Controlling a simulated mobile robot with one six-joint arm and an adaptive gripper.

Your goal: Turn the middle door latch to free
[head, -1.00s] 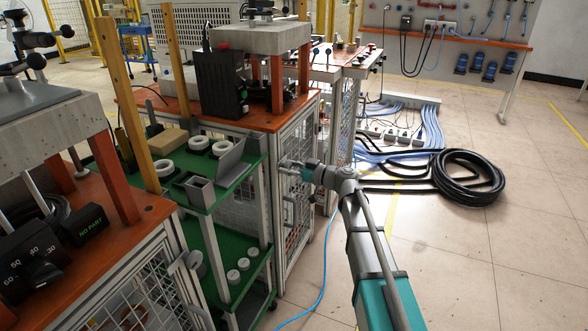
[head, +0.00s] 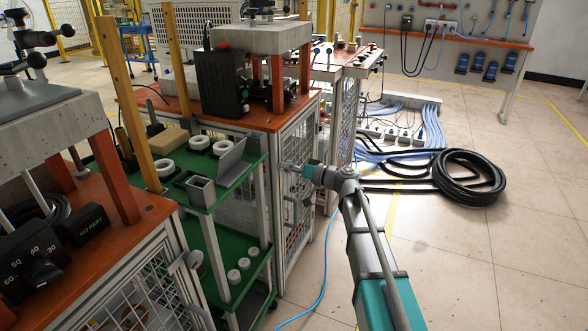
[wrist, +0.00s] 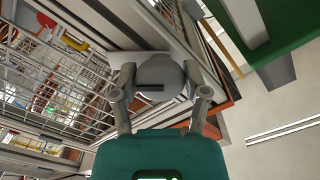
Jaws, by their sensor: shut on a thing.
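The middle door latch (wrist: 160,72) is a round grey knob with a dark slot, close up in the wrist view. It sits on the pale frame of the mesh door (wrist: 60,75). My gripper (wrist: 160,90) is shut on the latch, with one finger on each side of it. In the head view my gripper (head: 291,168) is at the upper part of the middle cabinet's mesh door (head: 299,215), which looks closed. There the latch is too small and too covered by the fingers to make out its angle.
A green shelf cart (head: 235,195) with rings and metal trays stands just left of the door. A grey door handle (head: 290,205) is below my gripper. A coiled black cable (head: 468,178) and a thin blue hose (head: 325,265) lie on the floor. The floor at right is mostly clear.

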